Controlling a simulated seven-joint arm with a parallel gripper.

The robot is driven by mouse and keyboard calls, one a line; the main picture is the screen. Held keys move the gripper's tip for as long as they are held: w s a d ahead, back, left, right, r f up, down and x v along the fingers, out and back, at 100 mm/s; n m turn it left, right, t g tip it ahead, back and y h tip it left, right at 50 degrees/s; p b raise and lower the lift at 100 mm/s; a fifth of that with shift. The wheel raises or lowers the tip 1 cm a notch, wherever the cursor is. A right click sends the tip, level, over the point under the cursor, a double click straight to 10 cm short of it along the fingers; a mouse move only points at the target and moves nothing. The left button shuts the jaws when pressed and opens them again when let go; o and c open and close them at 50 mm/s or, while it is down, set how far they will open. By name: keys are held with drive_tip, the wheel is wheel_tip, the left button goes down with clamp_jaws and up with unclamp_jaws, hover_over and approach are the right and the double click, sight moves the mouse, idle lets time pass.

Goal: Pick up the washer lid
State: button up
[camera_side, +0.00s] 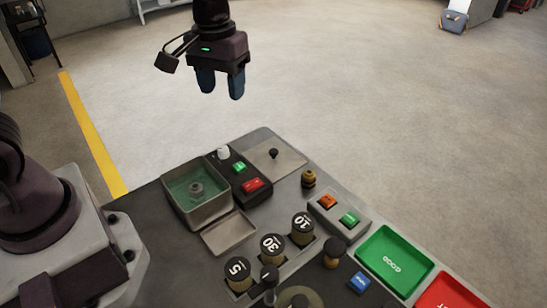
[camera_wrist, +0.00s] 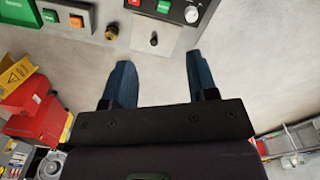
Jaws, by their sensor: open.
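The washer lid (camera_side: 284,164) looks to be the flat grey square plate with a small black knob on top. It lies on the far corner of the bench, and it also shows at the top of the wrist view (camera_wrist: 170,35). My gripper (camera_side: 221,90) is open and empty, high above the bench's far edge and apart from the lid. In the wrist view, my two blue fingers (camera_wrist: 159,62) are spread, with the lid beyond their tips. The open square washer basin (camera_side: 207,212), with greenish liquid and a round fitting inside, stands left of the lid.
A dark switch box (camera_side: 252,185) with a white knob and green and red buttons stands between basin and lid. A brass fitting (camera_side: 309,178), a two-button box (camera_side: 339,215), several numbered black cylinders (camera_side: 273,247) and a green tray (camera_side: 392,262) occupy the bench. The air around my gripper is clear.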

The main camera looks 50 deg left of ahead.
drive_tip(key=w+f+n+g, duration=0.1)
drive_tip(key=w+f+n, duration=0.6)
drive_tip(key=w+f, duration=0.3)
drive_tip(key=n, duration=0.6)
hover_over(274, 150)
drive_tip(key=shift+t, duration=0.4)
drive_tip(key=f, duration=0.7)
drive_tip(key=shift+s+d+f, duration=0.15)
drive_tip(key=shift+s, duration=0.05)
drive_tip(key=shift+w+f, duration=0.15)
drive_tip(key=shift+f, duration=2.8)
clamp_jaws()
drive_tip(key=shift+r, duration=0.1)
